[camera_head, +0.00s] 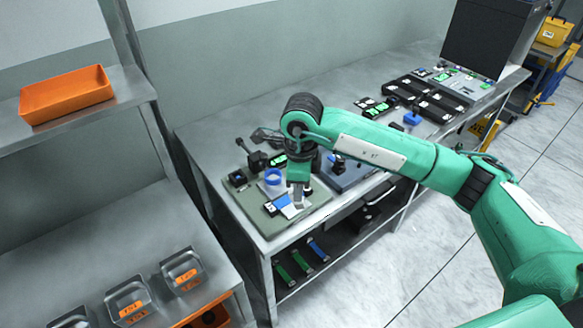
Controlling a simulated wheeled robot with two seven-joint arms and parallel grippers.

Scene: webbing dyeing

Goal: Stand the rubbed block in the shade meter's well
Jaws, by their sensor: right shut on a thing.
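My right gripper (298,203) points down over the front of a grey-green board (252,203) at the near end of the long bench. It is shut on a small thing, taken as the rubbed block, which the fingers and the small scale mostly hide. Just left of the fingertips a small device with a blue and white face (284,203) lies on the board. I cannot tell for sure whether it is the shade meter, and I see no well clearly. My left gripper is not in view.
A blue ring (273,176), a small black box (238,178) and a dark lever (257,160) stand close by on the board. A blue-grey plate (352,178) lies to the right. Black trays (420,99) are farther along. The bench's back left is clear.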

